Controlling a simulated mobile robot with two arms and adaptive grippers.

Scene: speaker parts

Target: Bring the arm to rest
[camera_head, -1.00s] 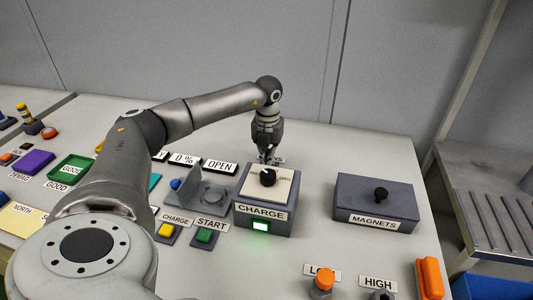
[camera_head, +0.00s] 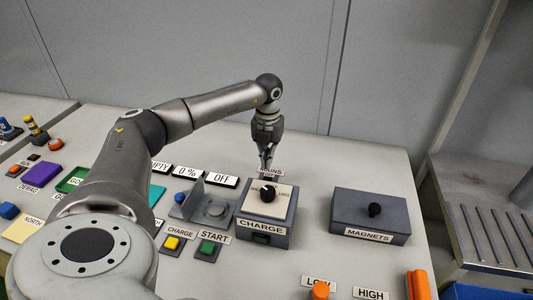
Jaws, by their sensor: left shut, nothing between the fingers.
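My left arm comes in from the left and reaches over the table. Its gripper (camera_head: 266,160) points down, shut and empty, just behind the grey CHARGE box (camera_head: 262,239). Whether its tips touch anything cannot be told. The box has a black knob (camera_head: 267,193) with a white mark on its pale top plate, and an unlit dark green window (camera_head: 261,239) in front. A small label (camera_head: 271,171) behind the box is partly hidden by the gripper. My right gripper is out of view.
A MAGNETS box (camera_head: 370,215) with a black knob stands to the right. Left of the CHARGE box are an L-shaped grey fixture (camera_head: 193,203), a yellow button (camera_head: 171,243), a green START button (camera_head: 207,247) and a sign reading OFF (camera_head: 222,181). Orange parts (camera_head: 417,285) lie at front right.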

